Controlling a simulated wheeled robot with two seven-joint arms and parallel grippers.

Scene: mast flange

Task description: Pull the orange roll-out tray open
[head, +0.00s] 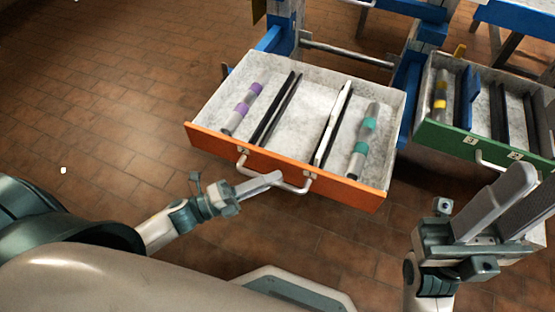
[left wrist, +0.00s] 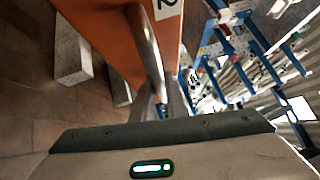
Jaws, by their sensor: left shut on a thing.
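The orange-fronted tray (head: 225,143) stands pulled out from the blue frame, its pale interior showing. Its light bar handle (head: 241,163) is on the front face. In the left wrist view the orange front (left wrist: 108,38) is close, and the handle (left wrist: 146,45) runs down to my left fingers (left wrist: 164,103). My right gripper (head: 515,195) is at the right, in front of the green tray; its fingers look apart and empty.
Inside the orange tray lie a purple-banded cylinder (head: 241,109), a teal-banded cylinder (head: 364,142) and dark dividers. A green-fronted tray (head: 450,142) stands open to the right, near my right gripper. Blue frame posts (head: 284,27) stand behind.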

